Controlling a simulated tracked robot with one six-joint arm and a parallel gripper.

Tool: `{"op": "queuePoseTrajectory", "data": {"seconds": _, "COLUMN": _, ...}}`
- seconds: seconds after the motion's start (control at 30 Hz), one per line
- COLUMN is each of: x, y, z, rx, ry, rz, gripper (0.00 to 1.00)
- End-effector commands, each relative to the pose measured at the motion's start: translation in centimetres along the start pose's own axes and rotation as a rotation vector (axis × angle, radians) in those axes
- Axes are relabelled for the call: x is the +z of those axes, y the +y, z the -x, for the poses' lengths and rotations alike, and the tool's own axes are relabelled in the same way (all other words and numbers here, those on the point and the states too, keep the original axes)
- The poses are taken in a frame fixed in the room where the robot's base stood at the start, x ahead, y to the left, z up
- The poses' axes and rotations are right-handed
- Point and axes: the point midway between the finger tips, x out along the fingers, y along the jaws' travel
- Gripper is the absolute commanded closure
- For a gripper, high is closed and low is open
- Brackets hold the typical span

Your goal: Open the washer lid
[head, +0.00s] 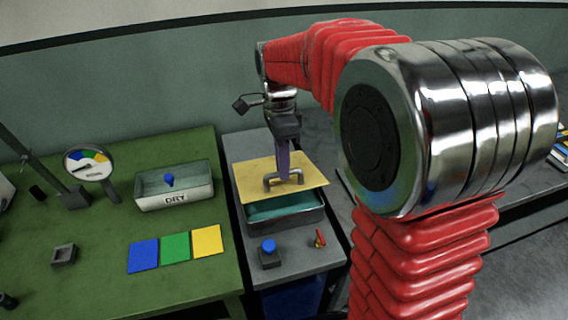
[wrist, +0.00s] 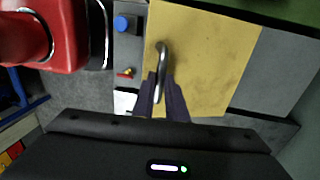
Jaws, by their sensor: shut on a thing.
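The washer lid (head: 250,178) is a flat yellow panel with a grey bar handle (head: 270,181). It sits tilted above the washer (head: 287,224), a dark tub with teal inside showing under the lid's front edge. My gripper (head: 284,172) comes down from above and is shut on the handle. In the wrist view the lid (wrist: 205,55) fills the middle, and the purple-grey fingers (wrist: 164,88) close around the near end of the metal handle (wrist: 163,60). The lid's far-edge contact with the tub is hidden.
A blue button (head: 268,246) and a small red-and-yellow switch (head: 319,238) stand before the washer. Left, on the green table (head: 95,250), are a DRY tray (head: 175,200), a dial gauge (head: 88,165), and blue, green and yellow cards (head: 175,247).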

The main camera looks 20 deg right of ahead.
Motion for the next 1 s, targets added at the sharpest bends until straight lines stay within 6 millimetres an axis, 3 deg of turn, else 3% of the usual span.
{"op": "queuePoseTrajectory", "data": {"seconds": 0.33, "x": -0.1, "y": -0.3, "z": 0.4, "rx": -0.003, "ry": 0.002, "rz": -0.001, "gripper": 1.0}}
{"op": "queuePoseTrajectory", "data": {"seconds": 0.57, "x": -0.1, "y": -1.3, "z": 1.8, "rx": -0.006, "ry": 0.002, "rz": -0.001, "gripper": 1.0}}
{"op": "queuePoseTrajectory", "data": {"seconds": 1.0, "x": -0.1, "y": -5.8, "z": 6.1, "rx": -0.006, "ry": 0.0, "rz": -0.002, "gripper": 1.0}}
